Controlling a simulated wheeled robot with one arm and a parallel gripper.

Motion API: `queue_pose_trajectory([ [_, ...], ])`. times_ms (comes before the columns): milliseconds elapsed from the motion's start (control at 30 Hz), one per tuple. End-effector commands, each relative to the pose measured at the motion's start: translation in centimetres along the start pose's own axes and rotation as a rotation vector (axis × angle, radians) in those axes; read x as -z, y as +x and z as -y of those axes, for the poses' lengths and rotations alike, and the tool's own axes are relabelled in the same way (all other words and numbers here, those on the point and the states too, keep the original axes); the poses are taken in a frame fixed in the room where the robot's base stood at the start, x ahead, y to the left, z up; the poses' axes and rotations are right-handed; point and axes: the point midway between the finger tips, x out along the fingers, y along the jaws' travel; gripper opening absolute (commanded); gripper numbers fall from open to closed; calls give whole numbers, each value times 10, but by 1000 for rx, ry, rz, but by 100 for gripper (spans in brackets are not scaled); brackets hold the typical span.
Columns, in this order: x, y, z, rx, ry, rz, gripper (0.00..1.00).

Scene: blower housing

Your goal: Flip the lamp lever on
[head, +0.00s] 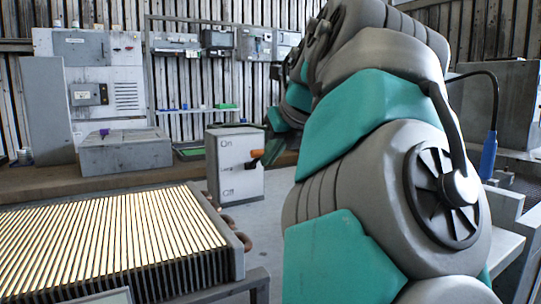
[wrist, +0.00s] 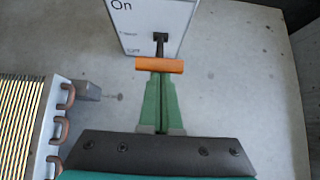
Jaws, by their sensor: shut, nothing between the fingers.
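The lamp switch is a pale box (head: 228,170) standing beyond the finned unit, with "On" printed near its top and "Off" lower down. Its front also shows in the wrist view (wrist: 135,25). The lever has a dark stem and an orange crossbar handle (head: 257,153). It juts out from the face at about mid-height, between the two labels. In the wrist view the orange handle (wrist: 160,65) lies across the tips of my gripper (wrist: 160,77). The green fingers are together with nothing between them. The tips look at or touching the handle; exact contact is unclear.
A finned unit (head: 110,240) with copper pipe bends fills the lower left and shows at the left edge of the wrist view. A grey box (head: 125,152) sits on the brown bench behind. Clear floor (wrist: 235,80) lies right of the switch box in the wrist view.

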Motion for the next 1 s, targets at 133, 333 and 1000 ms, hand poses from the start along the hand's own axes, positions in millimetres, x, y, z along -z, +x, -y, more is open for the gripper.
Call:
queue_pose_trajectory([
  [133, -18, -14, -1, 7, -8, 54, 0],
  [333, -20, -16, -2, 7, -9, 57, 0],
  [1000, -8, -75, -2, 6, -8, 19, 0],
])
